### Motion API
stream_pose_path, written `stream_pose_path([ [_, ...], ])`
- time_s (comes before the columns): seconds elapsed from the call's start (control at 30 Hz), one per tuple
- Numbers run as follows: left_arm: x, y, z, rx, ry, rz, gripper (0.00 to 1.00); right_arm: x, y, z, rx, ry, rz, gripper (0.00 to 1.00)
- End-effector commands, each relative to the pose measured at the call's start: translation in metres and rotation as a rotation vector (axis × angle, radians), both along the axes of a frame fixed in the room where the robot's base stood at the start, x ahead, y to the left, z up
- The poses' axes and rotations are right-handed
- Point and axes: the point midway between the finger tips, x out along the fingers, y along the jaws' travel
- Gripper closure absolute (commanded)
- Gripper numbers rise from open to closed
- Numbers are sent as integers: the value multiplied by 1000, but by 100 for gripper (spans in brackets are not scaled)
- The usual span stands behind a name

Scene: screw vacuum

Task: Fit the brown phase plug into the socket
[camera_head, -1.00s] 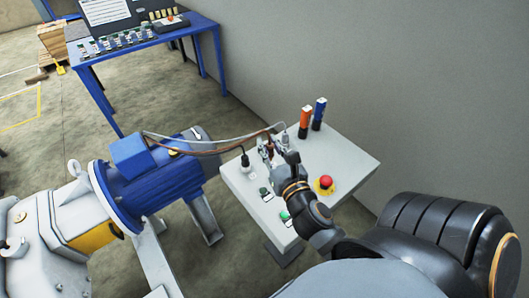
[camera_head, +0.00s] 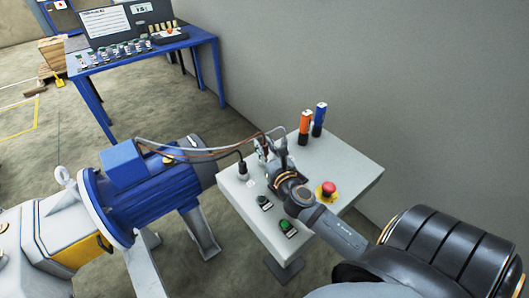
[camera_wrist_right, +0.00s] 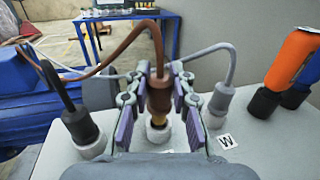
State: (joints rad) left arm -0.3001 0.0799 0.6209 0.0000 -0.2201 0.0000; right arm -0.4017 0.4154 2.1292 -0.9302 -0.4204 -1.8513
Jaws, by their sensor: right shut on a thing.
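The brown phase plug (camera_wrist_right: 158,92) is upright between the fingers of my right gripper (camera_wrist_right: 158,102), which is shut on it. Its brass-coloured lower end points down at a pale round socket (camera_wrist_right: 158,131) on the grey panel table (camera_wrist_right: 250,155). The tip is at the socket mouth; I cannot tell how deep it sits. In the head view my right gripper (camera_head: 269,150) is over the panel table (camera_head: 340,165), and its fingers largely hide the brown plug. My left gripper is not in view.
A black plug (camera_wrist_right: 80,122) stands in a socket to the left, and a grey plug (camera_wrist_right: 218,102) stands to the right by a W label (camera_wrist_right: 228,141). Orange (camera_head: 305,125) and blue (camera_head: 319,118) tools stand behind. A red button (camera_head: 327,190) is near the wrist.

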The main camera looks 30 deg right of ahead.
Motion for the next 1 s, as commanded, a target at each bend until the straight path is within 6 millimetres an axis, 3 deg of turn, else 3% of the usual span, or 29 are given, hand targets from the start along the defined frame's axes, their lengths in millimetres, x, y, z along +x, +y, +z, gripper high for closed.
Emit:
stream_pose_path([
  [0.03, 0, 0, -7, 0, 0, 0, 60, -1, 0, -14, 2, 5, -2, 100],
  [0.1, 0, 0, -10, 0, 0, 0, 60, -1, 0, -22, 3, 3, -1, 100],
  [0.47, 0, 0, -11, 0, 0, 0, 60, -1, 0, -25, 0, 2, 0, 100],
  [0.5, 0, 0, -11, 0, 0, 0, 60, -1, 0, -26, 1, 3, 0, 76],
  [0.67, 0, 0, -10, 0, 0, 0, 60, -1, 0, -25, 1, 3, 0, 55],
  [1.0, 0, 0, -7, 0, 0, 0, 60, -2, 0, -20, 0, 3, 0, 55],
])
